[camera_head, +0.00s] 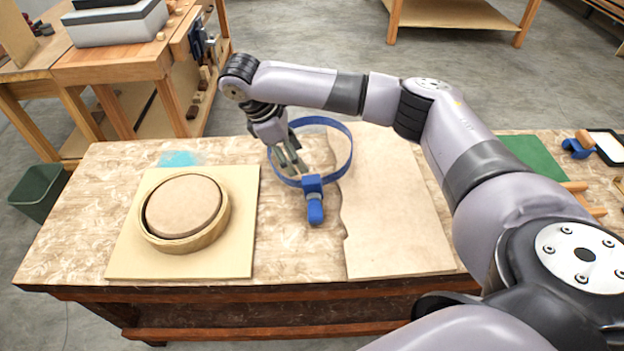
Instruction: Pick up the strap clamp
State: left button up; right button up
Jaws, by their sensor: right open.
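The strap clamp (314,196) is a blue band loop with a blue clamp body and handle at its near end. It stands on the table in the middle of the view, its handle toward me. My right gripper (289,165) comes down from my right arm, which reaches across the view. Its fingers are open and point down at the left part of the loop, close behind the clamp body. I cannot tell whether a finger touches the band. My left gripper does not show.
A board with a round wooden form (183,207) lies at the left of the worktable (283,262). A thin light sheet (391,225) lies right of the clamp. A green mat (533,157) and a blue tool (578,147) lie at the far right. A bin (40,190) stands at left.

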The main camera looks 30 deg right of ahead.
aim_at(312, 179)
jog(key=p+x, duration=0.1)
jog(key=x, duration=0.4)
jog(key=shift+w, duration=0.1)
jog(key=p+x, duration=0.1)
jog(key=x, duration=0.3)
jog(key=shift+f, duration=0.3)
jog(key=shift+d+f, duration=0.1)
jog(key=shift+f, duration=0.15)
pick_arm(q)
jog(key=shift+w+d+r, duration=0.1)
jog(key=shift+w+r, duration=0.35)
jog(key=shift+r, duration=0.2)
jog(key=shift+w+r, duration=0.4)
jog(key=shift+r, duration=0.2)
pick_arm(e)
jog(key=shift+c, duration=0.3)
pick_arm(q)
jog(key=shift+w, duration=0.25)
pick_arm(e)
jog(key=shift+r, duration=0.1)
jog(key=c, duration=1.1)
